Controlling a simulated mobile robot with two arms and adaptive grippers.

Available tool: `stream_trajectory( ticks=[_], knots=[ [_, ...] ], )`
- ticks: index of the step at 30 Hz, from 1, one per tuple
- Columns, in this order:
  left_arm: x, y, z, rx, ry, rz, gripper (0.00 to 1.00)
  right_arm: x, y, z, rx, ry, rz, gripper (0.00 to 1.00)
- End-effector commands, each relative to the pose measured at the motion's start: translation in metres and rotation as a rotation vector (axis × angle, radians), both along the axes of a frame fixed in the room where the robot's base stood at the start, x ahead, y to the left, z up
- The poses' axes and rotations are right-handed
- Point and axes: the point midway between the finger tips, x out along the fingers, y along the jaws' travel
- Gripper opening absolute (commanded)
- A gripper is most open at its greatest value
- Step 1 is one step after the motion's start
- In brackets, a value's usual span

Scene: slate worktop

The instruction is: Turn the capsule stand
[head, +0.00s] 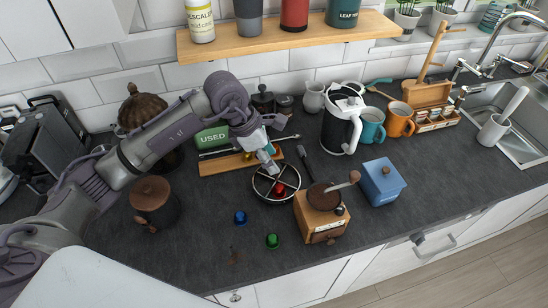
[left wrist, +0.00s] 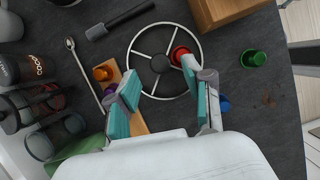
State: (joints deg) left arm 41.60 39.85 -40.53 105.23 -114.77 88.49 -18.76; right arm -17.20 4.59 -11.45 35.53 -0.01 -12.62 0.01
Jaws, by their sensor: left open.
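The capsule stand (head: 254,188) is a round wire ring with spokes and a dark hub, lying on the dark worktop near the middle of the head view. It also shows at the top middle of the left wrist view (left wrist: 160,64). A red capsule (left wrist: 180,54) sits inside its ring, near the rim; it shows in the head view too (head: 279,190). My left gripper (head: 267,160) is over the stand's far edge, pointing down. In the left wrist view its teal-padded fingers (left wrist: 166,88) are apart with nothing held between them. One fingertip appears close to the red capsule; contact is unclear.
A wooden coffee grinder (head: 321,212) stands right of the stand, with a blue box (head: 382,182) beyond. A blue capsule (head: 240,217) and a green capsule (head: 272,240) lie in front. Behind are a wooden board (head: 215,167) and green "USED" container (head: 212,137).

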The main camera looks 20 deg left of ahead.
Motion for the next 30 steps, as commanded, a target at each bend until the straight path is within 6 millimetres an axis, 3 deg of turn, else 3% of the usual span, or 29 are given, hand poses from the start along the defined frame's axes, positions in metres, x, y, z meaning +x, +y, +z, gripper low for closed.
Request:
stream_trajectory(
  ticks=[7,17,26,30],
  knots=[
    [0.004,-0.009,-0.023,-0.001,0.001,0.001,0.51,0.0,0.0,0.008,0.0,0.0,0.0,0.6],
    [0.005,-0.01,-0.027,0.0,-0.001,0.0,0.51,0.0,0.0,0.008,0.0,0.0,0.0,0.6],
    [0.005,-0.01,-0.026,0.0,-0.001,0.0,0.01,0.0,0.0,0.008,0.0,-0.001,0.0,0.6],
    [0.005,-0.01,-0.026,0.0,-0.001,0.0,0.0,0.0,0.001,0.008,0.0,-0.001,0.0,0.6]
  ],
)
